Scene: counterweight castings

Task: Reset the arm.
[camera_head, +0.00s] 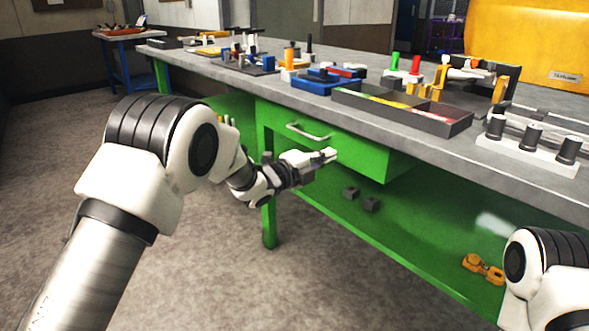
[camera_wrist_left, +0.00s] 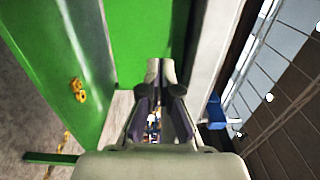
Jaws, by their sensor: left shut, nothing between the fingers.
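My left arm reaches in from the left, and its gripper (camera_head: 325,156) is in front of the green drawer (camera_head: 350,152) under the bench top, just below and right of the drawer's metal handle (camera_head: 308,132). In the left wrist view the two fingers (camera_wrist_left: 161,72) are together with nothing between them. I cannot tell whether the fingertips touch the drawer front. Only part of my right arm shows at the lower right, and its gripper is out of view.
The grey bench top (camera_head: 225,72) carries a divided tray (camera_head: 403,114), a blue tray (camera_head: 325,85) and a white block with dark cylinders (camera_head: 530,151). Two dark blocks (camera_head: 371,204) and a yellow part (camera_head: 484,268) lie on the green lower shelf (camera_head: 420,235). The floor at left is clear.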

